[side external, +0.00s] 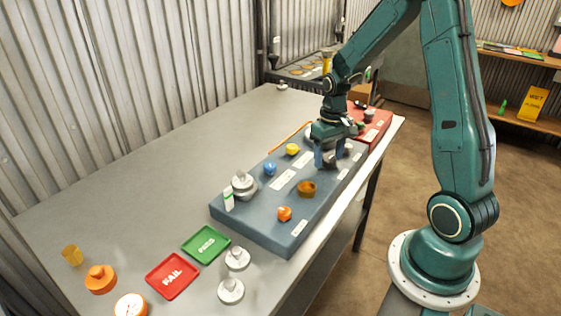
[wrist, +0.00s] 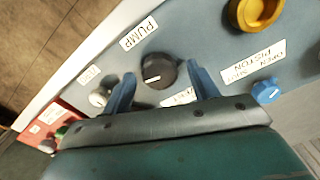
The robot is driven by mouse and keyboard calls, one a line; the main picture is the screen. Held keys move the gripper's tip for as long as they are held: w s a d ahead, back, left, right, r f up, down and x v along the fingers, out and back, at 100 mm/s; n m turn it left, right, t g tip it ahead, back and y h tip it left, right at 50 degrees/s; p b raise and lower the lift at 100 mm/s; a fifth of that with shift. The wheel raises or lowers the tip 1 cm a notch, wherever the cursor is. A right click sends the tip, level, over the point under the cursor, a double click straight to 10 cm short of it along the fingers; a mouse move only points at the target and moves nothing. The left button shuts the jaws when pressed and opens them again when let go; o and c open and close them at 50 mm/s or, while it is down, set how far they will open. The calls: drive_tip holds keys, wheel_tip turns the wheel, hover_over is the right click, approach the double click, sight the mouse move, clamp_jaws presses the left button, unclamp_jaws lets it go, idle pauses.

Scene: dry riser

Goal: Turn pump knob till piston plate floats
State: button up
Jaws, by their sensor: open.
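The dark round pump knob (wrist: 158,72) has a white pointer line and sits by the PUMP label (wrist: 139,32) in the wrist view. My gripper (wrist: 162,76) is open, with one blue finger on each side of the knob; contact cannot be told. In the side view my gripper (side external: 328,158) is low over the far part of the blue-grey panel (side external: 255,222), largely hiding the knob. A grey stacked round piece (side external: 243,184), seemingly the piston and its plate, stands at the panel's near left end beside a white-and-green gauge (side external: 228,200). Whether its plate floats cannot be told.
A blue knob (wrist: 266,91) by the OPEN PISTON SHUT label and an amber knob (wrist: 257,12) are close to the right. A red panel (side external: 372,123) adjoins beyond. Red FAIL (side external: 172,276) and green trays (side external: 206,244) lie nearby.

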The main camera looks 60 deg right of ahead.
drive_tip(key=shift+f, duration=0.1)
drive_tip(key=c, duration=1)
drive_tip(key=shift+m, duration=1.3)
drive_tip(key=o, duration=1)
